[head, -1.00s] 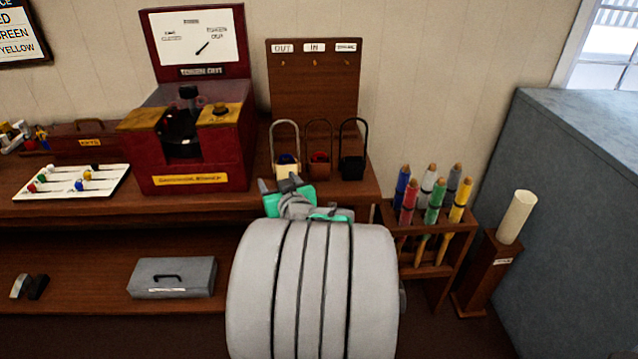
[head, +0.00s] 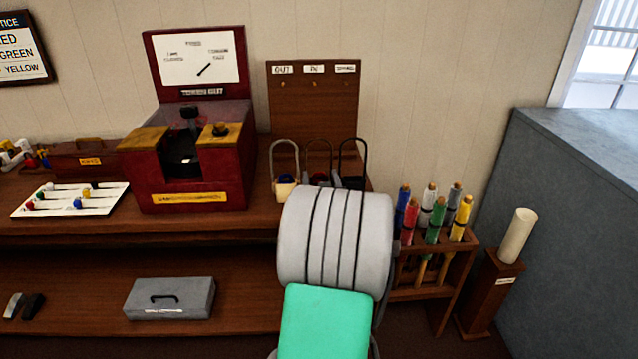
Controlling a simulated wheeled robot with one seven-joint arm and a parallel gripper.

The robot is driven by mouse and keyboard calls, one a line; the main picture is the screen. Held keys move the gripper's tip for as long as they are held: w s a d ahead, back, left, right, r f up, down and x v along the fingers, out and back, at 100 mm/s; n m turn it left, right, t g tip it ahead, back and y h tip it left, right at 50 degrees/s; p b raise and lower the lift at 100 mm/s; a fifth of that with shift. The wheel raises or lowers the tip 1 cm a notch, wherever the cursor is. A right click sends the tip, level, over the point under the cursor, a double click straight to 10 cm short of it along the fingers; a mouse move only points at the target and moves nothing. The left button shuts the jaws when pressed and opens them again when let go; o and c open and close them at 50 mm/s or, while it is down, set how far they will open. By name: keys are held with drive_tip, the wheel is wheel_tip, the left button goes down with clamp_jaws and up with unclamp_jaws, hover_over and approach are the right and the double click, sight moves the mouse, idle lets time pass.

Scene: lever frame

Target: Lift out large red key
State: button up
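I cannot make out for certain which item is the large red key. A white tray (head: 112,205) at the left of the counter holds several small keys with coloured heads, one of them red (head: 31,205). Three hooped pouches stand at the right end of the counter: a cream one (head: 284,190), a brown one whose hoop (head: 319,142) shows, and a black one with its hoop (head: 351,141). My arm covers the lower parts of the brown and black pouches. My gripper is hidden behind my arm, so its fingers do not show.
A dark red cabinet (head: 195,197) with a dial board stands between tray and pouches. A hook board (head: 313,110) is behind the pouches. A rack (head: 465,243) of rolled flags and a grey block (head: 580,230) are at right. A grey box (head: 170,299) sits on the lower shelf.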

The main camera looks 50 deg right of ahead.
clamp_jaws()
idle(0.4)
drive_tip(key=shift+r, duration=0.15)
